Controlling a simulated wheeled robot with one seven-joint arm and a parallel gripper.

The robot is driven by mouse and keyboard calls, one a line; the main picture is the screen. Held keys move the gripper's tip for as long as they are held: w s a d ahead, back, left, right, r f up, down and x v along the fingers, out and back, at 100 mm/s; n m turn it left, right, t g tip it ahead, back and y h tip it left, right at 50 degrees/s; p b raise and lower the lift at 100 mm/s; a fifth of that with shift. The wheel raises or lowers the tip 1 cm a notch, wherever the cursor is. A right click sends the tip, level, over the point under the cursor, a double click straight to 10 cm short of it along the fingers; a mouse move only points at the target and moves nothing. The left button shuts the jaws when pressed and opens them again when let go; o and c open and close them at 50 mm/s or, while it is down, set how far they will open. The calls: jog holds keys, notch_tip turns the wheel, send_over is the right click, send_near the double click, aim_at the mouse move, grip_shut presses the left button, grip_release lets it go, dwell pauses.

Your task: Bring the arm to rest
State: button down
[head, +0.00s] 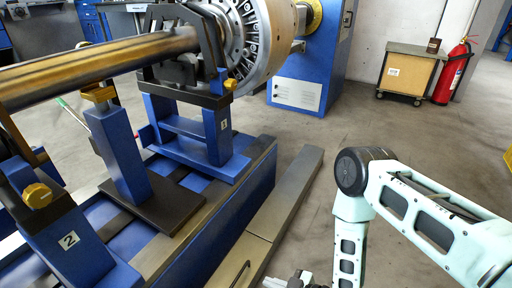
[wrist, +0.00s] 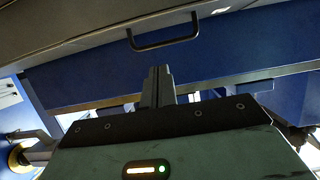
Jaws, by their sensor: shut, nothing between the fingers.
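My gripper (wrist: 158,85) shows in the wrist view with its two fingers together, shut and empty. In the head view the gripper (head: 305,281) is only partly in view at the bottom edge, below my pale green arm (head: 347,240). The arm is bent at a dark round joint, with its forearm hanging down in front of the machine base. The wrist view shows a dark handle (wrist: 163,41) on a grey panel beyond the fingers. I cannot tell how far the fingers are from it.
A blue balancing machine (head: 225,215) with a long rotor shaft (head: 95,68) and bladed disc (head: 246,40) fills the left. A grey ledge (head: 290,195) runs along its side. A wooden cart (head: 406,73) and fire extinguisher (head: 451,72) stand at the back right. Floor between is clear.

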jog(key=w+a+r+g+h+p, duration=0.1)
jog(key=w+r+g+h+p, duration=0.15)
jog(key=r, duration=0.85)
jog(key=w+a+r+g+h+p, duration=0.1)
jog(key=w+r+h, duration=0.25)
jog(key=r, duration=0.75)
jog(key=s+d+r+m+g+h+p, duration=0.25)
jog(key=s+d+r, duration=0.25)
jog(key=s+r, duration=0.6)
jog(key=s+d+r+m+g+h+p, duration=0.1)
jog(key=s+d+r+m+h, duration=0.15)
jog(key=s+d+r, duration=0.65)
jog(key=a+r+p, duration=0.3)
jog(key=r+p, duration=3.5)
jog(key=r, duration=0.3)
jog(key=shift+s+a+r+n, duration=0.2)
jog(key=shift+r+n, duration=0.1)
jog(key=shift+n, duration=0.1)
